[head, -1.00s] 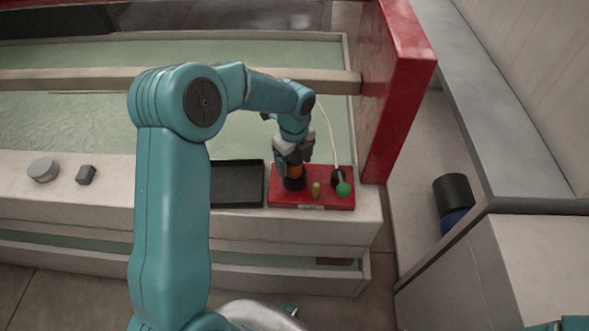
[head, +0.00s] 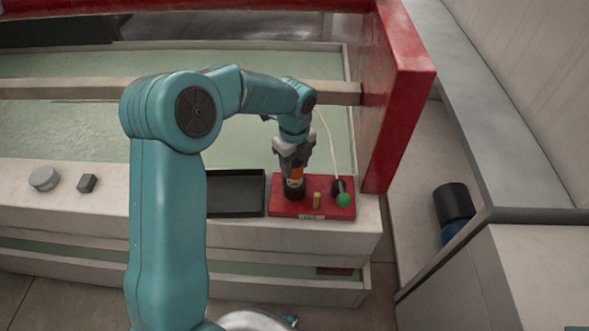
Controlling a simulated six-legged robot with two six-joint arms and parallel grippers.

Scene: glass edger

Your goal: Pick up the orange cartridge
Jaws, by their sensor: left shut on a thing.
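The orange cartridge (head: 296,173) stands upright over a black round holder (head: 294,190) on the red plate (head: 325,208). My left gripper (head: 295,167) comes down from above and is shut on the cartridge's upper part. The fingers hide some of the cartridge. I cannot tell whether its lower end sits inside the black holder or just above it. My right gripper is not in view.
On the red plate are a small yellow peg (head: 317,200) and a green ball-shaped knob (head: 343,199) by a pale cable. A black tray (head: 236,208) lies left of it. A red upright panel (head: 405,100) rises behind right. Grey pieces (head: 43,179) lie far left.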

